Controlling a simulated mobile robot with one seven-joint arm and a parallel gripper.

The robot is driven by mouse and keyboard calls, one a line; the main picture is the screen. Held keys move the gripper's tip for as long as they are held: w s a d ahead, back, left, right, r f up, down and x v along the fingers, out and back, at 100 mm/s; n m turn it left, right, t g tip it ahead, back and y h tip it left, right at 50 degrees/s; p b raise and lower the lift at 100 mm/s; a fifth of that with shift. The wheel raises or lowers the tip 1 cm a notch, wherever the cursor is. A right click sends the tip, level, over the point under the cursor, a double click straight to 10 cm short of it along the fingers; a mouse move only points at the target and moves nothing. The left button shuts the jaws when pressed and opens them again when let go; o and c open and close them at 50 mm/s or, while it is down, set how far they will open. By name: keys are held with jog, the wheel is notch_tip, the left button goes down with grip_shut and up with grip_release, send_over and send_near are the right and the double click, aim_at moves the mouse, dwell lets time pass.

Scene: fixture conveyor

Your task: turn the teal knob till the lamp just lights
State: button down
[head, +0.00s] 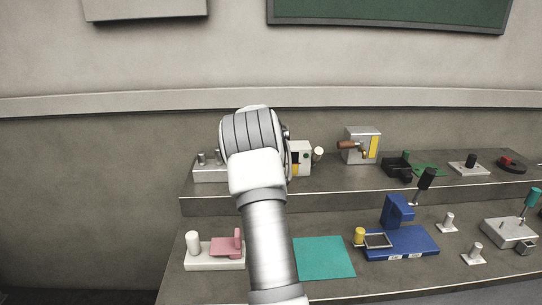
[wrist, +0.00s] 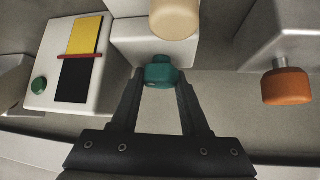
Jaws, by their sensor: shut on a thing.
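The teal knob (wrist: 160,74) sits on the front of a pale block (wrist: 150,42) in the wrist view. My gripper (wrist: 161,82) has its two dark fingertips on either side of the knob, shut on it. Left of it a white box (wrist: 100,92) carries a yellow-and-black strip with a red bar (wrist: 80,56) across it near the colour boundary. A small dark green round piece (wrist: 39,84) on that box may be the lamp; it looks unlit. In the head view my arm hides the gripper and the knob; part of the white box (head: 305,146) shows beside it.
A cream rounded cap (wrist: 174,18) stands close above the knob. An orange knob (wrist: 287,86) juts from a grey block at right. In the head view, a metal box (head: 362,134) stands to the right on the upper step. A blue fixture (head: 412,242) and teal mat (head: 323,258) lie lower.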

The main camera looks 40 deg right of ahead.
jog(key=c, duration=0.7)
grip_release()
jog(key=shift+r, duration=0.1)
jog(key=v, duration=1.7)
jog(key=shift+s+a+r, duration=0.1)
jog(key=shift+s+a, duration=0.05)
